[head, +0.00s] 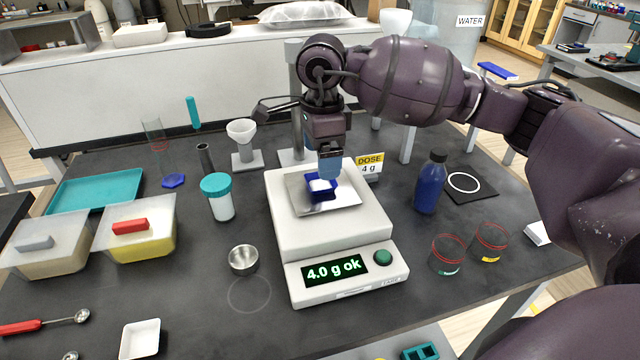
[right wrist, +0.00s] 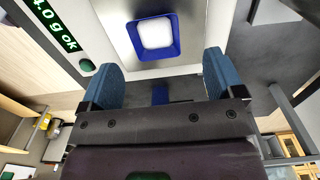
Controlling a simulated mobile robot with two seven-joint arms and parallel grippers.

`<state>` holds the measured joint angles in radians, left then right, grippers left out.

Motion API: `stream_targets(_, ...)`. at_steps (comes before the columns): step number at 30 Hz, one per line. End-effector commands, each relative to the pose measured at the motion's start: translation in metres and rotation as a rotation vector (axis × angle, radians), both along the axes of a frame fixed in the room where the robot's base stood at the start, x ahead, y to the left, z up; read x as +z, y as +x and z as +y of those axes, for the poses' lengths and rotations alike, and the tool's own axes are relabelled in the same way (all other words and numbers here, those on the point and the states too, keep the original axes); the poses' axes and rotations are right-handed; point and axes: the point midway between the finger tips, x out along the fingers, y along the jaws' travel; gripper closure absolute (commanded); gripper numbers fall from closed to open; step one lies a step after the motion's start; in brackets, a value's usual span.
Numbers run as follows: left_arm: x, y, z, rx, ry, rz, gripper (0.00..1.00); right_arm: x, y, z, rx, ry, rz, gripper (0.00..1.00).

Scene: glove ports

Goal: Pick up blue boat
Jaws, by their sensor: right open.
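The blue boat (head: 318,189) is a small blue square dish holding white powder. It sits on the metal pan (head: 345,199) of the white scale (head: 332,238), whose display reads "4.0 g ok". My right gripper (head: 329,165) points down just above and behind the boat. In the right wrist view the boat (right wrist: 157,37) lies beyond the two blue fingertips (right wrist: 160,75), which are wide apart with nothing between them. The boat appears apart from the fingers. My left gripper is not in view.
A blue bottle (head: 430,184), two glass beakers (head: 447,256) (head: 490,243) and a DOSE card (head: 370,165) stand right of or behind the scale. A white jar with teal lid (head: 219,198), a metal cup (head: 243,260) and lidded tubs (head: 140,240) are left.

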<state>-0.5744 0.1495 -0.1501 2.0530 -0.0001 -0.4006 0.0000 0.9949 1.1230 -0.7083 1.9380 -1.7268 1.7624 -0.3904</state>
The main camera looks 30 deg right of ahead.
Motion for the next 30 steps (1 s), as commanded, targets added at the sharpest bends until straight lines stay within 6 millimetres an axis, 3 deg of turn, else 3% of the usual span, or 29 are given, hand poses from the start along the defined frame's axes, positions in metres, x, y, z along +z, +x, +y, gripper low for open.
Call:
stream_targets(12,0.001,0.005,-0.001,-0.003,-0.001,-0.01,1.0,-0.046,-0.004,0.004,0.0,0.002,0.003,0.13)
stream_targets(21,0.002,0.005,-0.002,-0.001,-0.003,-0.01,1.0,-0.05,-0.004,0.004,0.0,0.001,-0.001,0.14)
stream_targets(30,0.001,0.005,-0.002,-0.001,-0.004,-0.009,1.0,-0.05,-0.004,0.004,0.0,0.001,-0.001,0.6)
